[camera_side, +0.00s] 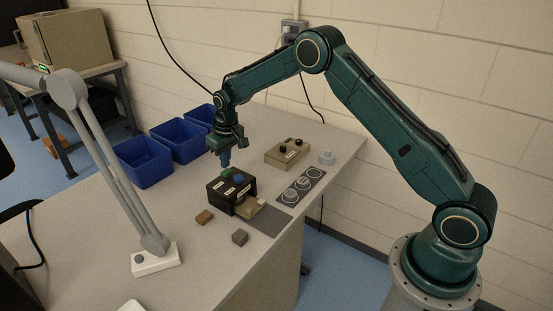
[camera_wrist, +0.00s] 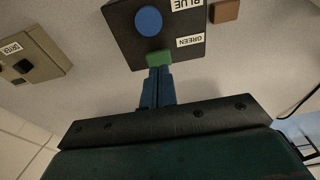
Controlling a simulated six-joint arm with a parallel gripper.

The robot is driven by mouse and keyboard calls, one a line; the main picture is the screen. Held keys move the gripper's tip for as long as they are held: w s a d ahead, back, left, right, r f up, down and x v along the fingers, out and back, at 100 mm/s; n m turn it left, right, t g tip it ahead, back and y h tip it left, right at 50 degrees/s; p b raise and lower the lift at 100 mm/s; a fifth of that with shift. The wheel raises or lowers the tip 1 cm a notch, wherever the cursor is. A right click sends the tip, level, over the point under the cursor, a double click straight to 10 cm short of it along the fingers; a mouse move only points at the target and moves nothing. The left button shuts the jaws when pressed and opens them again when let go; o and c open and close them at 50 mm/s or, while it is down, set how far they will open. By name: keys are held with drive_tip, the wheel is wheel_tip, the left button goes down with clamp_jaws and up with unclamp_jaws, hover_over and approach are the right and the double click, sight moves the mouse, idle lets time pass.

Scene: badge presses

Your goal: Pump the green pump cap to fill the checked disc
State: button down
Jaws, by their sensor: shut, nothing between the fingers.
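The black press (camera_side: 222,197) stands on the table with a green cap (camera_side: 226,172) and a blue cap (camera_side: 238,178) on top. In the wrist view the green cap (camera_wrist: 158,58) is beside the label GREEN, and the blue cap (camera_wrist: 148,21) is beyond it. My gripper (camera_side: 226,164) is shut and empty, pointing down just above the green cap. In the wrist view its fingertips (camera_wrist: 159,70) overlap the cap's near edge; I cannot tell whether they touch. A tan plate (camera_side: 250,208) projects from the press. Several round discs (camera_side: 302,184) lie on a grey strip; no checked pattern can be made out.
Blue bins (camera_side: 143,162) are at the left, near a lamp (camera_side: 154,260).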

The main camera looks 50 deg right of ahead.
sight(227, 171)
drive_tip(key=shift+r, duration=2.7)
drive_tip(key=s+a+r+t, duration=0.2)
drive_tip(key=s+a+r, duration=0.1)
drive_tip(key=s+r, duration=1.65)
drive_tip(key=s+a+t, duration=0.1)
drive_tip(key=s, duration=2.1)
drive_tip(key=shift+s+a+f+t, duration=0.15)
drive_tip(key=shift+s+f+t, duration=0.1)
drive_tip(key=shift+s+t, duration=0.15)
